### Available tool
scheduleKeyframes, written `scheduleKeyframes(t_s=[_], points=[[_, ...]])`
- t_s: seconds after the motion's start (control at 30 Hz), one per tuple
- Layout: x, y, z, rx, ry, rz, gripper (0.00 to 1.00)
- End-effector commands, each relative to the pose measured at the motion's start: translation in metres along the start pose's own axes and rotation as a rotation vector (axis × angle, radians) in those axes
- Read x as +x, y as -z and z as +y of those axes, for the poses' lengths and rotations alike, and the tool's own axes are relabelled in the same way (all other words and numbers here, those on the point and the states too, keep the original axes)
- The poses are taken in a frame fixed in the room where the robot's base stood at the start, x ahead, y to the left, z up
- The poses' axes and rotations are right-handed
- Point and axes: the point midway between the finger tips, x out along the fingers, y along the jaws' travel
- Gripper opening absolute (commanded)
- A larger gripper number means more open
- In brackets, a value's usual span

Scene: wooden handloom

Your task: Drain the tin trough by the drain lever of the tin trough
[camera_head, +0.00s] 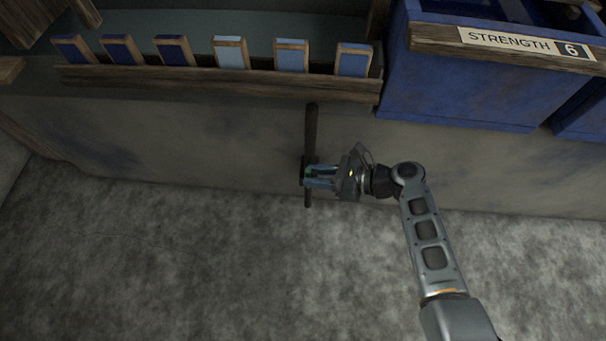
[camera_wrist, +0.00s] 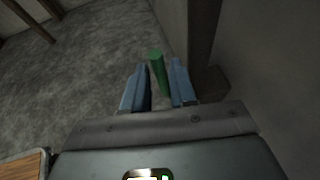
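A small green bar (camera_wrist: 157,72), which looks like the drain lever's grip, stands between the two fingers of my gripper (camera_wrist: 158,85) in the wrist view. Gaps show on both sides of it, so the fingers appear open around it and apart from it. In the head view my gripper (camera_head: 312,177) is beside the lower part of a dark upright bar (camera_head: 311,135) at the front of a grey, blue-stained wall (camera_head: 220,140); only a speck of green shows there. I cannot tell which part is the tin trough.
Blue vats (camera_head: 440,80) with a wooden label board (camera_head: 520,42) reading STRENGTH 6 stand at upper right. A wooden rack (camera_head: 220,80) holds several blue swatches. The grey floor (camera_head: 180,260) in front is clear. The dark post (camera_wrist: 202,45) is close right of my fingers.

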Motion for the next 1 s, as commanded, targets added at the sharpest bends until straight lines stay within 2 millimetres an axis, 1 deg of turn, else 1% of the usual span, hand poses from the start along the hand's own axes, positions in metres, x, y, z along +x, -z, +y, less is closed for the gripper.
scheduleKeyframes(t_s=[0.03,0.1,0.2,0.3,0.43,0.63,0.67,0.9,0.93,1.0], points=[[0.010,0.003,0.000,-0.002,-0.003,0.000,0.26],[0.020,0.002,0.000,-0.003,-0.002,0.000,0.26],[0.032,0.002,0.000,-0.003,0.000,0.000,0.26],[0.040,0.002,0.000,-0.002,0.000,0.000,0.26],[0.043,0.001,0.000,-0.002,0.002,0.000,0.26],[0.043,0.000,0.000,-0.002,0.002,0.000,0.26],[0.043,0.000,0.000,-0.002,0.002,0.000,0.25],[0.043,0.000,0.000,-0.003,0.002,0.000,0.02],[0.043,0.000,0.000,-0.003,0.002,0.001,0.00],[0.043,0.000,0.000,-0.003,0.002,0.000,0.00]])
